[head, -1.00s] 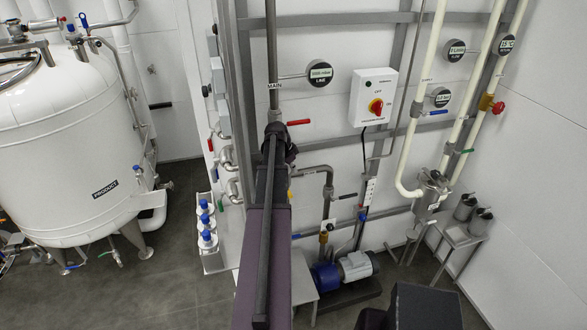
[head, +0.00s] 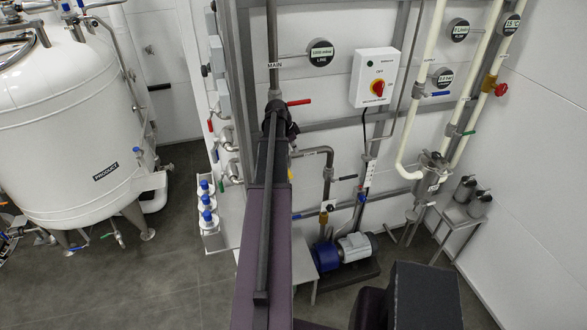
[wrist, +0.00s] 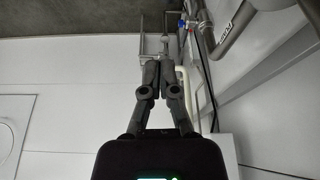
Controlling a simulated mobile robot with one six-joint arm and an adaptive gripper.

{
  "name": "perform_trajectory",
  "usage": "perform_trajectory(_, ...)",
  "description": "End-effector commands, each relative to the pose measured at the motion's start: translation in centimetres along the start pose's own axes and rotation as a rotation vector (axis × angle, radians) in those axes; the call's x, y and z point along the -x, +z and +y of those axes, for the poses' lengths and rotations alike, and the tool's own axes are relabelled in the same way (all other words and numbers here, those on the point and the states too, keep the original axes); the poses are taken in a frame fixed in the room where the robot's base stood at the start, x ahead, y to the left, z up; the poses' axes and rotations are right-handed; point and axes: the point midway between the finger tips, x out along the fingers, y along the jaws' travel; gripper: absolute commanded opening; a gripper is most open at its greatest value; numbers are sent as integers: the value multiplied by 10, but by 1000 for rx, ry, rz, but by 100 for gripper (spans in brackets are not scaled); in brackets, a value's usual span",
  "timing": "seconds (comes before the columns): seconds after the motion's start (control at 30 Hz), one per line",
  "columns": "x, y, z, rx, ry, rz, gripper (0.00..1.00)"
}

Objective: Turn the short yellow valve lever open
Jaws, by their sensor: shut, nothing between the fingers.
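A small yellow piece (head: 290,174) shows at the right edge of my arm in the head view, below the red lever; it may be the short yellow lever, but my arm hides most of that spot and I cannot tell its angle. My gripper (wrist: 166,62) shows in the wrist view with its two dark fingers together and nothing between them. In the head view my gripper is hidden behind my arm. No yellow lever is clear in the wrist view, so its distance from the fingertips cannot be told.
A red lever (head: 299,103) sits on the main pipe. A grey control box (head: 375,78), pale pipes (head: 421,100) and a blue-grey pump (head: 342,251) are right of my arm. The white product tank (head: 70,130) stands left. Floor (head: 180,275) is clear between tank and arm.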

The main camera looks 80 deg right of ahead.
Motion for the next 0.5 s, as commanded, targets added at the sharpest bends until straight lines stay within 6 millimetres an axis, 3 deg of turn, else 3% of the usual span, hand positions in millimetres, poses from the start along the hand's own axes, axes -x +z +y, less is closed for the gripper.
perform_trajectory(0.5,-20,2,-1,2,-1,0,0)
